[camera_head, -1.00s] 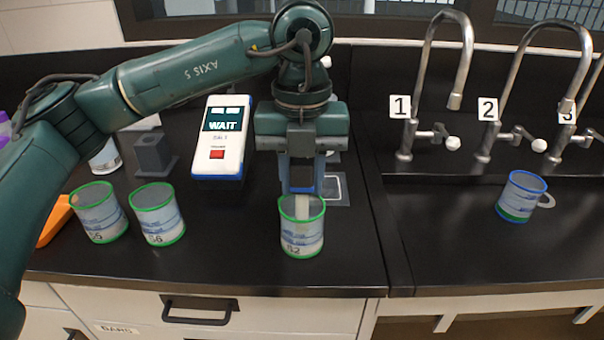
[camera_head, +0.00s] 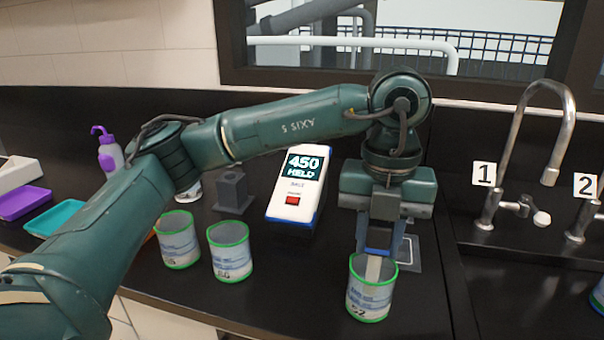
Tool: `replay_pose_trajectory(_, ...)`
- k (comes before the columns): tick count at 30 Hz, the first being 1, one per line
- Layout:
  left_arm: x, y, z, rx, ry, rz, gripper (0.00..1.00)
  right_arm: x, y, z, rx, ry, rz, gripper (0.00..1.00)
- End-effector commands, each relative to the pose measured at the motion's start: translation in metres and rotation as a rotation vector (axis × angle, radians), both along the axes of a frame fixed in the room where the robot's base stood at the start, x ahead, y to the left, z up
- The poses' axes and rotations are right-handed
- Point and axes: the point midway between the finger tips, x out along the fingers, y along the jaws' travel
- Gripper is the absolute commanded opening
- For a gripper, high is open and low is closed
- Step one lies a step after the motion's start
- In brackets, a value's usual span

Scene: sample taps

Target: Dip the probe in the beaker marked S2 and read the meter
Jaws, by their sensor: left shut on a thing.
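My left gripper (camera_head: 378,238) is shut on the probe (camera_head: 374,267), a pale stick with a blue top. The probe's lower end is inside the beaker marked S2 (camera_head: 370,298), a clear beaker with green rims standing on the black bench. The beaker wall hides how deep the tip sits. The white and blue meter (camera_head: 298,190) lies behind and to the left of the gripper. Its screen reads 450 HELD above a red button. My right gripper is not in view.
Two more green-rimmed beakers, one marked S6 (camera_head: 231,252) and one whose mark is hard to read (camera_head: 177,240), stand left of S2. A grey holder (camera_head: 233,190) is behind them. Taps 1 (camera_head: 530,150) and 2 (camera_head: 585,215) are at right. Trays (camera_head: 55,218) lie far left.

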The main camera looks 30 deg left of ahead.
Motion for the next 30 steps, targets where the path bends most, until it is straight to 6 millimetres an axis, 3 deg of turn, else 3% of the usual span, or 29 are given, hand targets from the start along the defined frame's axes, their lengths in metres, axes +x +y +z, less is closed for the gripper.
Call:
replay_pose_trajectory(13,0.000,0.000,0.004,-0.001,-0.001,0.000,0.09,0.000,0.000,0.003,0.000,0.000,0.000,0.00)
replay_pose_trajectory(30,0.000,0.000,0.049,-0.001,0.000,0.000,0.09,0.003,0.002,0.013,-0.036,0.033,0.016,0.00)
